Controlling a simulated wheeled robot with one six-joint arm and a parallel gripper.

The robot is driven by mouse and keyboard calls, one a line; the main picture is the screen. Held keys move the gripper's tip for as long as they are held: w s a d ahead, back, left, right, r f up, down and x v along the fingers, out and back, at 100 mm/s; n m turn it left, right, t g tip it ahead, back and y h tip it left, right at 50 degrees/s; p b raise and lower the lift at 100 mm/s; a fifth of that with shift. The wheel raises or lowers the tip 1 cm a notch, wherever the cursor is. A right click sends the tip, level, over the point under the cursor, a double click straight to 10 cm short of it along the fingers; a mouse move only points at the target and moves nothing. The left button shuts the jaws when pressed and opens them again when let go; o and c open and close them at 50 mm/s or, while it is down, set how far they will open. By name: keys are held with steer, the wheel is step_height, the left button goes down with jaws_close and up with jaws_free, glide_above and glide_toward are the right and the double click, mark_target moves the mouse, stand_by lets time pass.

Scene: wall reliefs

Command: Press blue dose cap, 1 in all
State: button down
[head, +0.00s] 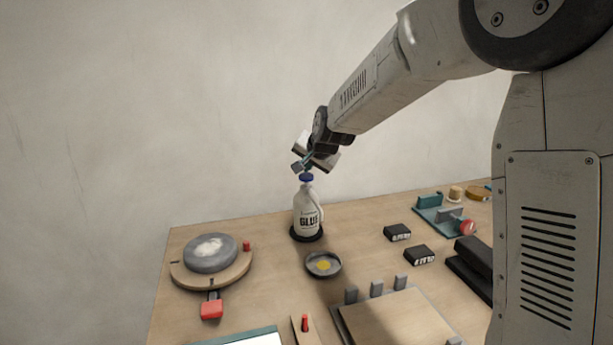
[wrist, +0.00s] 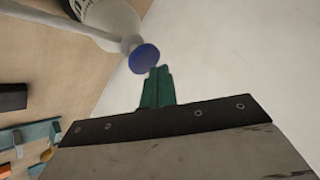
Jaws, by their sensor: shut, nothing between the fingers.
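The white glue bottle (head: 306,215) stands upright on a dark round base near the back of the table. Its blue dose cap (head: 306,177) is on top. My gripper (head: 302,166) is above the cap, with its fingers shut and empty. In the wrist view the blue cap (wrist: 145,57) shows just beyond the tips of the green fingers (wrist: 155,85). I cannot tell whether the fingertips touch the cap. The bottle (wrist: 108,20) is partly cut off by the top edge there.
A small dark dish (head: 323,264) with a yellow spot lies in front of the bottle. A round turntable (head: 211,260) stands at left. Two black boxes (head: 397,232) lie to the right. A wooden board (head: 395,325) with grey posts is at the front.

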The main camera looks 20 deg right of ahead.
mark_target(307, 176)
steer(key=shift+r, duration=0.3)
steer(key=shift+r, duration=2.5)
